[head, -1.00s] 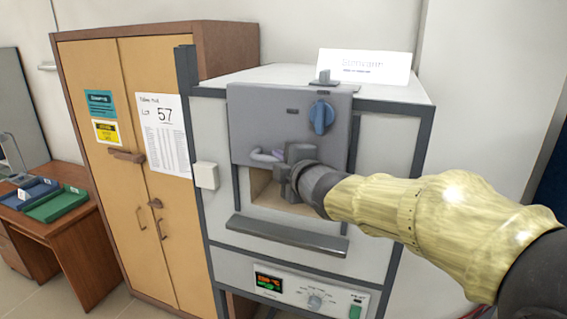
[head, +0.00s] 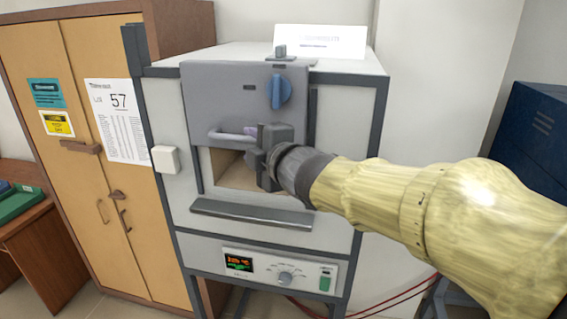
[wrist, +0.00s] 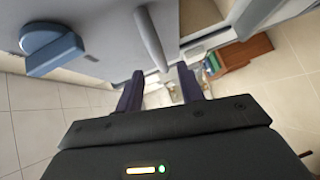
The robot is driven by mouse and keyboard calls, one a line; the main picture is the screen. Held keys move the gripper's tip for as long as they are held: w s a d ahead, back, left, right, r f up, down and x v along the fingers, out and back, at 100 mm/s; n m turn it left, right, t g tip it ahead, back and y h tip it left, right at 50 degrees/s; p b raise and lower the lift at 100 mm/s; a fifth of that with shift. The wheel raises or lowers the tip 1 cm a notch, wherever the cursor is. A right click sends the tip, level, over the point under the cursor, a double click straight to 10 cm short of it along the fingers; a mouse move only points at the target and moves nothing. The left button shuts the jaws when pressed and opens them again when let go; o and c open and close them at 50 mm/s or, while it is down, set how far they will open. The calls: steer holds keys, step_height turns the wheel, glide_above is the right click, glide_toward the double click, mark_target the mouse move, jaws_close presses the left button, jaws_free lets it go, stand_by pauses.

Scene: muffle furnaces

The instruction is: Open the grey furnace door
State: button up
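The grey furnace door (head: 225,100) is a flat panel with a blue knob (head: 280,92) and a bar handle (head: 228,136) along its lower edge. It sits raised, with part of the chamber opening (head: 232,172) showing below it. My gripper (head: 257,145) is at the right end of the handle, in front of the door's lower edge. In the wrist view my gripper (wrist: 160,88) has its two dark fingers apart, and the handle (wrist: 150,38) shows just beyond the gap, with no clear contact. My gripper hides the right part of the opening.
A ledge (head: 250,214) juts out under the opening, above a control panel (head: 280,270). A tan cabinet (head: 60,180) stands at left, a desk with trays (head: 20,205) beyond it. A dark blue unit (head: 535,140) is at right. A white sign (head: 320,41) stands on top.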

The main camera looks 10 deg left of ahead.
steer(key=v, duration=1.1)
steer(key=shift+d, duration=0.1)
steer(key=w+d+f+m+g+h+b, duration=0.1)
steer(key=w+d+f+m+h, duration=0.1)
steer(key=d+f+m+h, duration=0.5)
steer(key=w+d+f+m+h+b, duration=0.15)
steer(key=d+f+m, duration=0.4)
steer(key=f, duration=0.65)
steer(key=s+d+f+m+g+h+b, duration=0.1)
steer(key=s+d+f+m+g, duration=0.3)
steer(key=f, duration=0.5)
steer(key=s+d+f+m+g+h+b, duration=0.1)
steer(key=s+d+f+m+g, duration=0.3)
steer(key=s+f+m, duration=0.3)
step_height(320, 180, down, 3)
steer(key=shift+d+f+m+g, duration=0.25)
steer(key=shift+d+m+g, duration=0.15)
steer(key=shift+d+m, duration=0.2)
